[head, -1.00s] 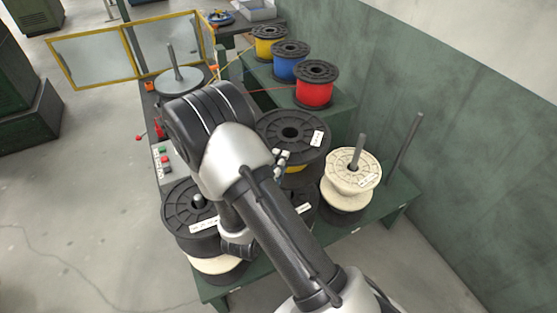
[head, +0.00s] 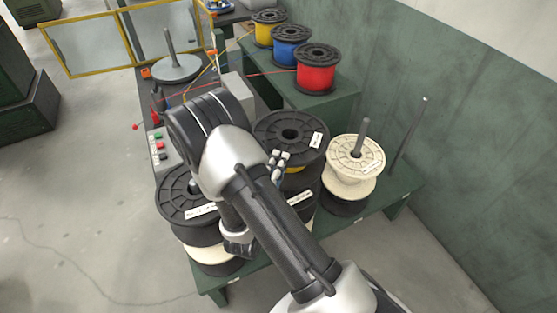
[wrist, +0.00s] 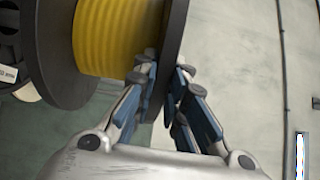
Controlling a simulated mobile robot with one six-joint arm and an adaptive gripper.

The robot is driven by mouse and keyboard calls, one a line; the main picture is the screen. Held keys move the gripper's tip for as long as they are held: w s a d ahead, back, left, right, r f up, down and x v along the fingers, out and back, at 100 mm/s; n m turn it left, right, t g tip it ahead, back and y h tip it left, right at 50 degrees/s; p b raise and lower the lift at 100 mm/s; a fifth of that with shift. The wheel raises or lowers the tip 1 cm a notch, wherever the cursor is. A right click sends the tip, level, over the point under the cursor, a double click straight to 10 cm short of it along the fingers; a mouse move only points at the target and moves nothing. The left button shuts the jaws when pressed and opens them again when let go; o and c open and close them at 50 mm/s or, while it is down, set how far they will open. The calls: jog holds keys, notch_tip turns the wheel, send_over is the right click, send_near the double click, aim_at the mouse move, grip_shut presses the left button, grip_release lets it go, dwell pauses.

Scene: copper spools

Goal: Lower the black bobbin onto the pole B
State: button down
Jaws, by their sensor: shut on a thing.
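The black bobbin (head: 290,130), wound with yellow, is at the middle of the head view, above the bench. My gripper (head: 279,160) is shut on its near rim. In the wrist view the gripper's fingers (wrist: 165,88) pinch the edge of the bobbin's black flange (wrist: 174,40), beside the yellow winding (wrist: 112,35). A bare grey pole (head: 410,135) stands at the bench's right end, apart from the bobbin. Another pole (head: 363,133) rises through a cream-wound spool. I cannot read which pole is B. My arm hides part of the bench below the bobbin.
A black-and-cream stack (head: 186,205) stands left of my arm, and the cream spool (head: 350,160) stands close on the right. Red (head: 316,68), blue (head: 291,62) and yellow (head: 268,28) spools stand on the green back bench. A grey control box (head: 162,150) is at the left.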

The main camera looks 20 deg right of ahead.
jog(key=shift+f+b, duration=3.3)
jog(key=shift+f, duration=1.8)
jog(key=shift+s+f, duration=0.15)
jog(key=shift+f, duration=0.3)
jog(key=c, duration=1.6)
grip_release()
jog(key=shift+o, duration=0.3)
jog(key=shift+s+f, duration=0.1)
jog(key=shift+a+f, duration=0.1)
jog(key=shift+f, duration=0.05)
jog(key=v, duration=1.2)
